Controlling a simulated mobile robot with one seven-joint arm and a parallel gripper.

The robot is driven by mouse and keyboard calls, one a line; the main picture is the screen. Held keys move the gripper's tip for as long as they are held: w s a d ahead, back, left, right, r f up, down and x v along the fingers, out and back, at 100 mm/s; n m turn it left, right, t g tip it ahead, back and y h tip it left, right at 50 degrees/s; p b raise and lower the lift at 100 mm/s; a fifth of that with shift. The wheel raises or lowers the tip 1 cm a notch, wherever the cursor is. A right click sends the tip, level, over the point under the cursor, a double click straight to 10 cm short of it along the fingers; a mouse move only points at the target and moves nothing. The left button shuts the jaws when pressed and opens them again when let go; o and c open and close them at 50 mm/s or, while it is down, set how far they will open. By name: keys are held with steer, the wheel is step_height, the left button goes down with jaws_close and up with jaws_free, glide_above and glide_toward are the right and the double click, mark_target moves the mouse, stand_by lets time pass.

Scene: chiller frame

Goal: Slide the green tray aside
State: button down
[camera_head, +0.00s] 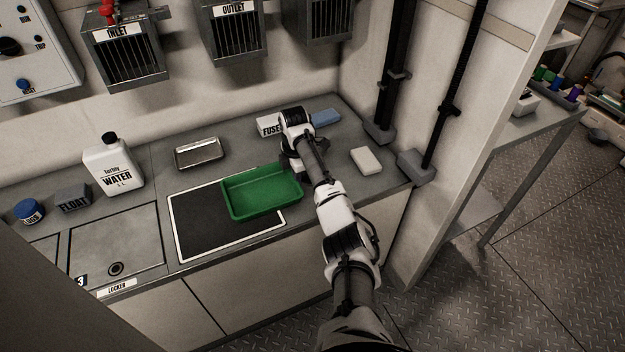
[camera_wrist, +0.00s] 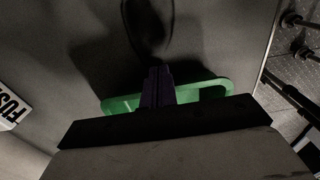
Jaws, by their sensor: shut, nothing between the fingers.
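The green tray (camera_head: 262,192) is a shallow open box and looks empty. It lies across the right part of a white-bordered black panel on the worktop, with its right end past the border. My gripper (camera_head: 290,164) points down by the tray's far right edge. In the wrist view my gripper (camera_wrist: 157,88) is shut with nothing between its fingers, and the green tray (camera_wrist: 213,91) shows behind it on both sides. I cannot tell whether the fingers touch the tray.
A white FUSE box (camera_head: 268,126), a blue block (camera_head: 326,117) and a pale block (camera_head: 366,160) stand around my gripper. A metal dish (camera_head: 199,153) and a WATER jug (camera_head: 113,165) are to the left. The black panel (camera_head: 205,225) is bare left of the tray.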

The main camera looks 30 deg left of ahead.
mark_target(269, 194)
steer(key=s+a, duration=0.2)
steer(key=s+a+p, duration=0.1)
steer(key=s, duration=0.1)
steer(key=s+a+p, duration=0.1)
steer(key=s+a, duration=0.1)
steer(key=s, duration=0.1)
steer(key=shift+s+a, duration=0.1)
steer(key=shift+a, duration=0.25)
